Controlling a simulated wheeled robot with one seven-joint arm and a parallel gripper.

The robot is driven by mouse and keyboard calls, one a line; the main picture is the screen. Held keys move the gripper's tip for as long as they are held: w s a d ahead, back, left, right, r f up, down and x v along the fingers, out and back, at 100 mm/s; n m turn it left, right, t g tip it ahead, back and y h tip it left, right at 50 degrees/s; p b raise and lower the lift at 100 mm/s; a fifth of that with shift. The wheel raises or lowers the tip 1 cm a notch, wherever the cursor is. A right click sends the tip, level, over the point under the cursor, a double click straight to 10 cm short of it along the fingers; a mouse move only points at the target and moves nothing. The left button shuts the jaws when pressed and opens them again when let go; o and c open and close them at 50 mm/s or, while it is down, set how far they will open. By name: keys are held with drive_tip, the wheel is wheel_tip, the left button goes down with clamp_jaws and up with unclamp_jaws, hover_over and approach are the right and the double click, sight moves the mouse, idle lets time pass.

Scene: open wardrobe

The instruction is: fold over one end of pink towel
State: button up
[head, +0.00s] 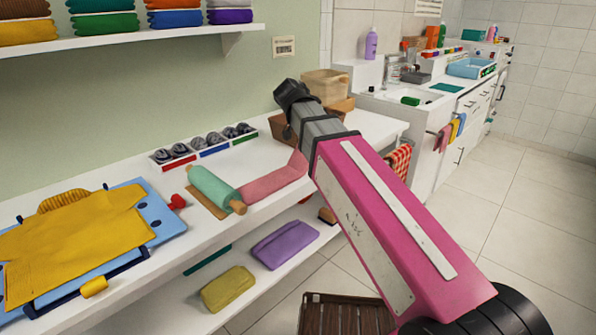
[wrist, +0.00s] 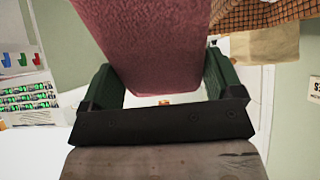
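The pink towel (head: 270,183) lies on the white counter beside the teal roll (head: 214,188). Its right end rises towards my arm and passes behind it. In the wrist view the pink towel (wrist: 150,30) is large and reaches down between the dark green fingers of my gripper (wrist: 160,68). In the head view my fingers are hidden behind my pink arm.
A yellow garment (head: 75,240) lies on a blue board at the left. A divided tray (head: 203,146) of dark rolled items stands along the wall. A beige basket (head: 325,84) is behind my arm. Purple (head: 285,244) and yellow (head: 228,289) folded cloths lie on the lower shelf.

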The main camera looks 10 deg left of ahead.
drive_tip(key=shift+s+a+r+t+h, duration=0.3)
drive_tip(key=shift+s+a+r+t, duration=0.25)
drive_tip(key=shift+s, duration=0.25)
drive_tip(key=shift+s+a+r+t+h, duration=0.35)
drive_tip(key=shift+s+a+r+h, duration=0.1)
drive_tip(key=shift+s+r+h, duration=0.05)
drive_tip(key=shift+s+a+r+t+h, duration=0.2)
drive_tip(key=shift+s+a+t+h, duration=0.1)
drive_tip(key=shift+s+a, duration=0.15)
drive_tip(key=shift+s+a+r+t+h, duration=0.2)
drive_tip(key=shift+s+a+t, duration=0.1)
drive_tip(key=shift+s, duration=0.2)
drive_tip(key=shift+s+a+r+t+h, duration=0.3)
drive_tip(key=shift+s+a+t, duration=0.1)
drive_tip(key=shift+s, duration=0.05)
